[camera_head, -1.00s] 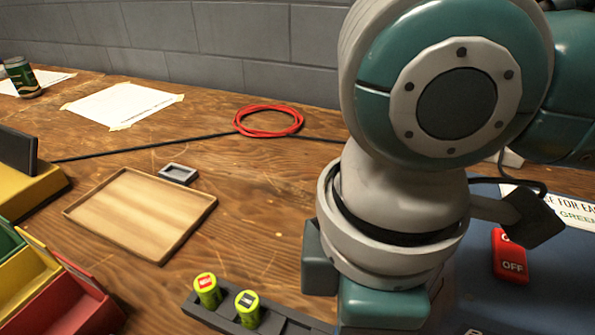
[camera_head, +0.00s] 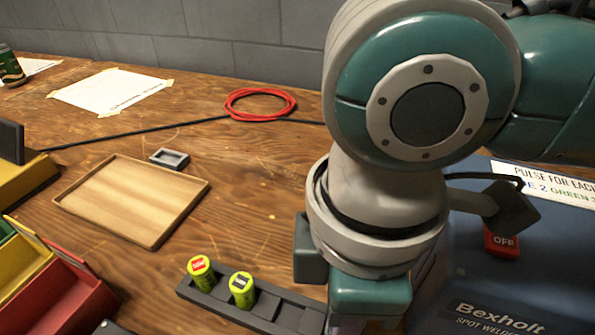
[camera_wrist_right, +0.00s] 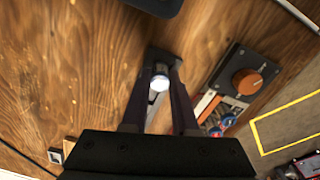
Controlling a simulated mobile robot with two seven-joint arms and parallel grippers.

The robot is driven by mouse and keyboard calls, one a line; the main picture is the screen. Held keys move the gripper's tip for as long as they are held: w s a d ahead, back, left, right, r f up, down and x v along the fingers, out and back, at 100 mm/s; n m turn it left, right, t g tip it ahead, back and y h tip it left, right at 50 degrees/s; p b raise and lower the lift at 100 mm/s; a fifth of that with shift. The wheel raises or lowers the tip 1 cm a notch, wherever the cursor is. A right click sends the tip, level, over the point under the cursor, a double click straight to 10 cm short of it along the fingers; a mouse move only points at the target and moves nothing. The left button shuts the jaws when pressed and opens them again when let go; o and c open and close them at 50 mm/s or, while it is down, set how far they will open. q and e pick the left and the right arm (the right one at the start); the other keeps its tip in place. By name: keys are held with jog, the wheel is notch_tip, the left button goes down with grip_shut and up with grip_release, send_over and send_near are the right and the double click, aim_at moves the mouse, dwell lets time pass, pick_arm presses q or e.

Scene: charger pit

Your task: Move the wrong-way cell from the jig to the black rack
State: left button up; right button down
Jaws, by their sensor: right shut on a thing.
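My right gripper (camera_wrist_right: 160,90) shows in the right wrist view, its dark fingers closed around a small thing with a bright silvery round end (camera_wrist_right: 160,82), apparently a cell. Its side and colour are hidden. In the head view my right arm hides the fingertips and the held thing. A long black slotted rack (camera_head: 272,307) lies left of my arm. I cannot identify the jig with certainty. My left gripper is not in view.
A shallow wooden tray (camera_head: 133,195) and small grey dish (camera_head: 169,158) lie behind the rack. Coloured bins (camera_head: 70,285) stand at left. A blue spot welder (camera_head: 475,285) with a red OFF switch (camera_head: 502,241) is at right. A red cable coil (camera_head: 260,104) lies farther back.

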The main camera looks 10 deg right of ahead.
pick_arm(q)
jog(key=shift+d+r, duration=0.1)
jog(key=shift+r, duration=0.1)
pick_arm(e)
jog(key=shift+f, duration=0.3)
dwell(0.3)
jog(key=c, duration=0.6)
grip_release()
notch_tip(320, 180, up, 4)
jog(key=p, duration=0.5)
jog(key=shift+f, duration=0.1)
notch_tip(320, 180, up, 3)
jog(key=p, duration=0.4)
jog(key=shift+r+p, duration=0.2)
jog(key=shift+p, duration=0.1)
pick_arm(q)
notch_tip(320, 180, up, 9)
pick_arm(e)
jog(key=shift+f, duration=0.1)
